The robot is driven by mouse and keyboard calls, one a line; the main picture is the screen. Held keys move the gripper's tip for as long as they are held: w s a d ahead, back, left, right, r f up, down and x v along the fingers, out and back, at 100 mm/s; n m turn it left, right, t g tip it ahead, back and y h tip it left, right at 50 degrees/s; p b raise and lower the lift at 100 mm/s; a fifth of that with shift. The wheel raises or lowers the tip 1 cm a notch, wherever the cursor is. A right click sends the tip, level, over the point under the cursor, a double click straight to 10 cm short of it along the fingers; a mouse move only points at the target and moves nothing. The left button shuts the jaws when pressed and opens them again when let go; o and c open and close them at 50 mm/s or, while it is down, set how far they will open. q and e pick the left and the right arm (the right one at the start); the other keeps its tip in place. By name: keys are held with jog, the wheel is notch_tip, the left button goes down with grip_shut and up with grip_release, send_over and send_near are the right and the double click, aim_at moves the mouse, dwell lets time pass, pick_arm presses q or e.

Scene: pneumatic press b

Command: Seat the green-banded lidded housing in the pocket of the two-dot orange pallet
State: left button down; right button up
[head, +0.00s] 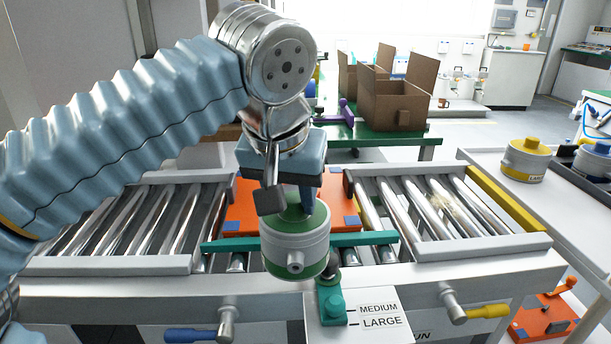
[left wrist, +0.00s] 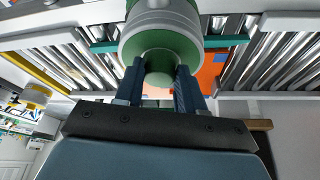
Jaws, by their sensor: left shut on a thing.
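The lidded housing (head: 297,248) is a grey-white cylinder with a green lid, a green lower band and a short spout facing me. My left gripper (head: 288,203) is shut on its top and holds it upright, in front of the orange pallet in the picture. The left wrist view shows the two fingers (left wrist: 160,72) around the lid's green knob, with the housing (left wrist: 163,22) beyond. The orange pallet (head: 238,212) lies on the conveyor rollers and has blue corner patches. Its pocket and any dots are hidden by my gripper and the housing. My right gripper is out of view.
A teal bar (head: 365,239) crosses the conveyor just behind the housing. A teal selector (head: 333,307) stands beside the MEDIUM/LARGE label (head: 380,315). A yellow-lidded housing (head: 526,160) is on the right table. Another orange pallet (head: 545,322) lies low at right.

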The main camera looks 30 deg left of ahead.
pick_arm(q)
jog(key=shift+r, duration=0.1)
dwell(0.3)
jog(key=w+a+p, duration=0.2)
jog(key=w+a, duration=0.4)
jog(key=w, duration=0.4)
jog(key=w+a+f+p, duration=0.1)
jog(key=w+a+p, duration=0.2)
jog(key=w+a, duration=0.3)
jog(key=shift+w+a+f, duration=0.15)
jog(key=shift+w+a, duration=0.05)
jog(key=shift+w, duration=1.95)
